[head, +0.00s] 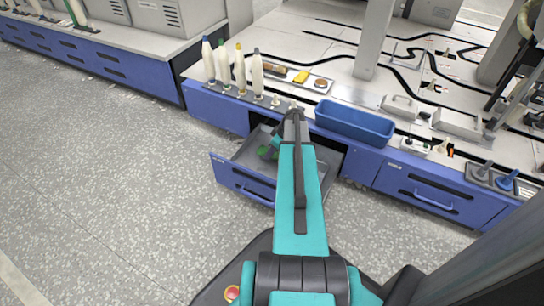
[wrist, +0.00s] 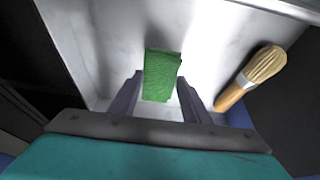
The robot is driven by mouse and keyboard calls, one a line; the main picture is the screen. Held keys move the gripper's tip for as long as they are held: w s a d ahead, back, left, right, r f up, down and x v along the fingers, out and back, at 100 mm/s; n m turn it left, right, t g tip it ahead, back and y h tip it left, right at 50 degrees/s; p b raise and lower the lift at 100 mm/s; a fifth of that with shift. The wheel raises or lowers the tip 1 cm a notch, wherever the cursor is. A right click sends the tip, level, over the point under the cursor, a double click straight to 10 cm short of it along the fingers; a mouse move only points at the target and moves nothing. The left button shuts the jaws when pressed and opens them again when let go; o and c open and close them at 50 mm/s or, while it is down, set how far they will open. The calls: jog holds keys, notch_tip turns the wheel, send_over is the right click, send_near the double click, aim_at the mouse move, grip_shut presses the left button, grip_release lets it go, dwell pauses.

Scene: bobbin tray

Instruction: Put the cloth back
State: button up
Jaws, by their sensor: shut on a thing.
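The green cloth (wrist: 161,75) is a small folded block between the fingers of my gripper (wrist: 160,84) in the wrist view. My gripper is shut on it, over the pale floor of an open drawer (wrist: 108,45). I cannot tell whether the cloth touches the drawer floor. In the head view the drawer (head: 240,183) stands pulled out from the blue bench, and my arm reaches down into it. My arm hides part of the drawer there, and only a small green patch shows near the gripper.
A brush with a wooden handle (wrist: 252,76) lies in the drawer, right of the cloth. On the bench stand a blue bin (head: 355,123), several bobbins (head: 240,68) and a tray with a yellow item (head: 301,77). Another drawer (head: 430,198) at right is closed. The floor at left is clear.

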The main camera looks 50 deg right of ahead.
jog(key=shift+f+b, duration=0.4)
jog(key=shift+f, duration=0.9)
jog(key=shift+f, duration=0.1)
jog(key=o, duration=1)
jog(key=p+v, duration=0.5)
jog(key=v, duration=0.7)
jog(key=shift+p, duration=0.35)
jog(key=shift+r, duration=0.2)
